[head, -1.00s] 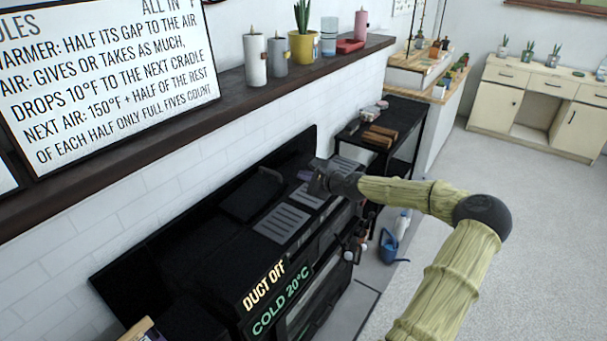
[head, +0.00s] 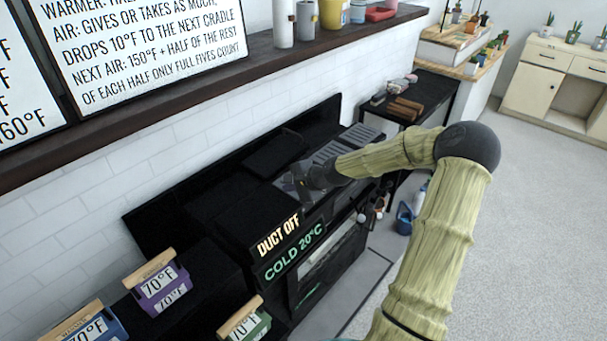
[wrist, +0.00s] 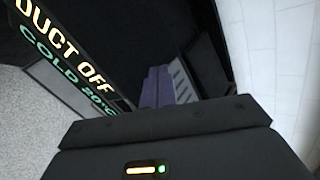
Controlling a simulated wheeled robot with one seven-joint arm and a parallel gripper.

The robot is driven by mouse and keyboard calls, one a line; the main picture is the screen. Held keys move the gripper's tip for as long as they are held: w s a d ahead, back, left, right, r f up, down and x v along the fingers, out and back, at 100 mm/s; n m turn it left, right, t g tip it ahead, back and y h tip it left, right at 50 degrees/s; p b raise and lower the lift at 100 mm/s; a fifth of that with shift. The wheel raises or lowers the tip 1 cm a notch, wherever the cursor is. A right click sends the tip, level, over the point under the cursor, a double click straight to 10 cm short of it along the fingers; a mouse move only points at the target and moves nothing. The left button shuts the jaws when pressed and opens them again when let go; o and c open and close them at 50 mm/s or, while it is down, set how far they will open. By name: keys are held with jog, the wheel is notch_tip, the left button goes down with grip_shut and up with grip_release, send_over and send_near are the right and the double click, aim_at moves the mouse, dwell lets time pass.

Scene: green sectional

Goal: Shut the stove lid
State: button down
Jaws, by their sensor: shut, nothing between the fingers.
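The black stove (head: 310,267) stands against the white tiled wall, with grey slatted grates (head: 360,135) on top. A long black panel (head: 325,115) stands upright along its back edge; it looks like the raised lid, but I cannot be sure. My gripper (head: 297,184) is shut and empty, low over the stove top beside the "DUCT OFF" box (head: 262,220). I cannot tell whether it touches anything. In the wrist view my gripper's dark body fills the bottom, with a grate (wrist: 182,82) and the lit sign (wrist: 65,55) beyond it.
A dark wooden shelf (head: 215,88) with candles and pots runs above the stove. Wooden-topped tags, one purple (head: 162,290), stand at the lower left. A black side table (head: 437,85) is beyond the stove. Open grey floor (head: 520,220) lies to the right.

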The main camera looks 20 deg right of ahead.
jog(key=s+a+f+n, duration=0.1)
jog(key=s+a+f+n+g+b, duration=0.1)
jog(key=s+a, duration=0.1)
jog(key=s+a+f+n+g, duration=0.1)
jog(key=a+n, duration=0.1)
jog(key=shift+s+a+f+h, duration=0.1)
jog(key=shift+s+a+h, duration=0.1)
jog(key=shift+s+h, duration=0.15)
jog(key=s+a+r+n+g+h+b, duration=0.1)
jog(key=s+a+n+g+h+b, duration=0.1)
jog(key=s+n, duration=0.4)
jog(key=s+a+r+n+g+h+b, duration=0.1)
jog(key=s+a+n+b, duration=0.3)
jog(key=s, duration=1.2)
jog(key=shift+s+n+g+h, duration=0.3)
jog(key=shift+n+g+h, duration=0.15)
jog(key=shift+n, duration=0.65)
